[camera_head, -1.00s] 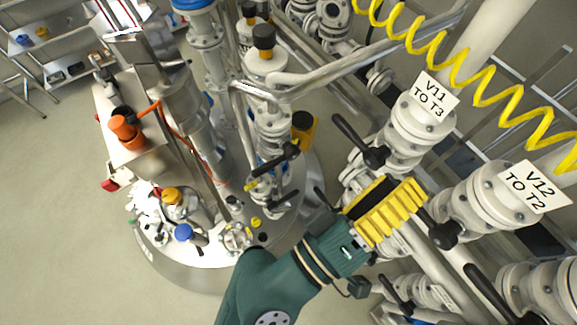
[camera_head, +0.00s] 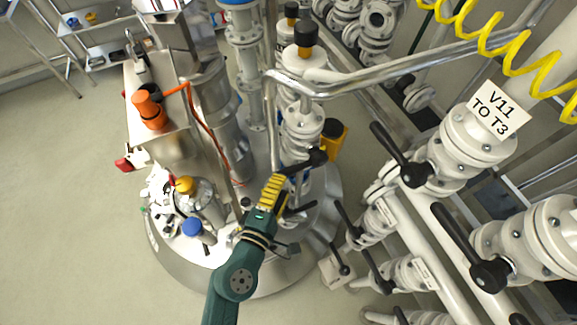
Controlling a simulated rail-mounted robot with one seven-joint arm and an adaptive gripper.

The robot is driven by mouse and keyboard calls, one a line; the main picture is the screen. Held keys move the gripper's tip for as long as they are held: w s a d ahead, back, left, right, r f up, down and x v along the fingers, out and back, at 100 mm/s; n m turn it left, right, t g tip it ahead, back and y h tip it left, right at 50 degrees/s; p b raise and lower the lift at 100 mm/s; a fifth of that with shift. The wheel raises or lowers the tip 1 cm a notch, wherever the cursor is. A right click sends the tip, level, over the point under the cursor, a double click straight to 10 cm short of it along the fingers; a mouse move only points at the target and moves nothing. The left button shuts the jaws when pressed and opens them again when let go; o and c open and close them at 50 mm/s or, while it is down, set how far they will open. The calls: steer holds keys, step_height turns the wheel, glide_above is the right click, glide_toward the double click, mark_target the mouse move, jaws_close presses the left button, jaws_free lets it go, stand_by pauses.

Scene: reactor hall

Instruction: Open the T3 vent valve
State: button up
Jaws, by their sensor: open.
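My gripper (camera_head: 274,184), with yellow ribbed fingers, is over the lid of the steel vessel (camera_head: 180,262). It is open, and its fingertips are close to a black lever handle (camera_head: 308,160) on a white valve column (camera_head: 303,125). I cannot tell whether they touch the lever. Another dark lever (camera_head: 298,209) sits lower, just right of the fingers. No readable label marks a T3 vent valve. The only readable tag says "V11 TO T3" (camera_head: 497,112), on a white pipe valve with a black lever (camera_head: 402,158) at the right.
Several white pipe valves with black levers, one at the lower right (camera_head: 468,245), crowd the right side. A bent steel pipe (camera_head: 390,72) crosses behind the gripper. Open floor (camera_head: 70,210) lies at far left.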

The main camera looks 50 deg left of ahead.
mark_target(288, 172)
steer(key=x, duration=0.5)
steer(key=shift+w+a, duration=0.15)
steer(key=shift+w, duration=0.1)
steer(key=shift+s+f, duration=0.1)
jaws_close()
